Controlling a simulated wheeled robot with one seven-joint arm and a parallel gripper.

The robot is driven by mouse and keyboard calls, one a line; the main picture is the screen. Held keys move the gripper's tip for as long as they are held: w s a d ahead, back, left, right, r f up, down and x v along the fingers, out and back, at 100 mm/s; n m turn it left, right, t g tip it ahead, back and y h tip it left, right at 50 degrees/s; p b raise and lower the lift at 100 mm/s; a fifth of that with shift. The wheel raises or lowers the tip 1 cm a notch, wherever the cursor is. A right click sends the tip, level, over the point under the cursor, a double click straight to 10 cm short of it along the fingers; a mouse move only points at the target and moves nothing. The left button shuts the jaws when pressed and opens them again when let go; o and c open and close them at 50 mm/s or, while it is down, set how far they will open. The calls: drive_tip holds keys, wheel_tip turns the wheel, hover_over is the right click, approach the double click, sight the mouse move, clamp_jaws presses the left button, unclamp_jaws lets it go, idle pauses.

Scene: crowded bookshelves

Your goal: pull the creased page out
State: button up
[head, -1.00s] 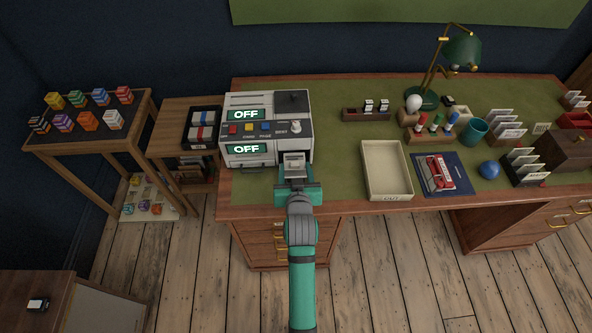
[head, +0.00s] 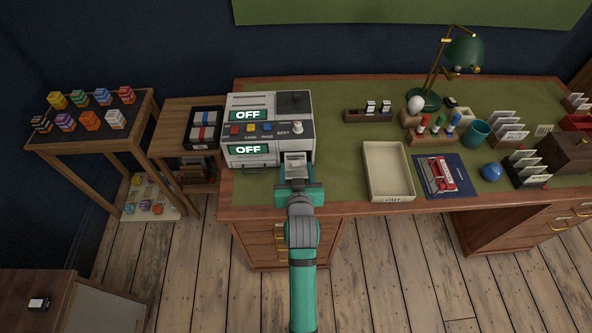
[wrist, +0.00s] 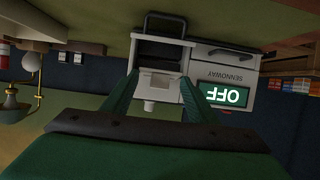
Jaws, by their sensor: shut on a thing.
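The grey-white machine (head: 268,132) stands at the left end of the desk, and both its displays read OFF. A small pale piece, apparently the creased page (head: 295,160), sticks out at the machine's lower right front; its creases are too small to make out. My gripper (head: 296,172) is shut on it, right in front of the machine. In the wrist view, the pale page (wrist: 158,82) lies between my two fingers (wrist: 160,93), against the machine's front opening. How far it reaches inside is hidden.
An empty cream tray (head: 368,195) marked OUT stands right of my gripper. A blue mat (head: 461,187) with a red object lies beyond it. A side table (head: 170,110) stands left of the desk. The floor in front is clear.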

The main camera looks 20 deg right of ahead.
drive_tip(key=shift+s+d+r, duration=0.15)
drive_tip(key=shift+s+r, duration=0.15)
drive_tip(key=shift+r, duration=0.4)
drive_tip(key=shift+s+a+r, duration=0.15)
drive_tip(key=shift+s+r, duration=0.1)
drive_tip(key=shift+r, duration=0.65)
drive_tip(key=shift+s+a+r, duration=0.1)
drive_tip(key=shift+s+r, duration=0.1)
drive_tip(key=shift+r, duration=0.65)
drive_tip(key=shift+a+r, duration=0.15)
drive_tip(key=shift+s, duration=0.1)
